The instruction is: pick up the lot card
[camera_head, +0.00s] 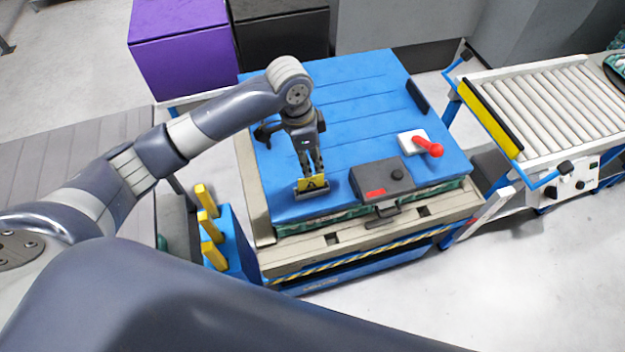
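The lot card (311,184) is a small yellow card with a black letter A. It stands in a dark holder on the blue surface, near the front left edge. My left gripper (314,172) points down from above, with its dark fingertips right at the card's top edge. The fingers hide part of the card, and I cannot tell whether they are closed on it. My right gripper is not in view.
The card is on a blue-topped table (350,85). To its right are a dark grey box (383,178) with a red label and a red-handled lever (430,147) on a white base. Yellow posts (206,200) rise at the left. A roller conveyor (550,105) stands at the right.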

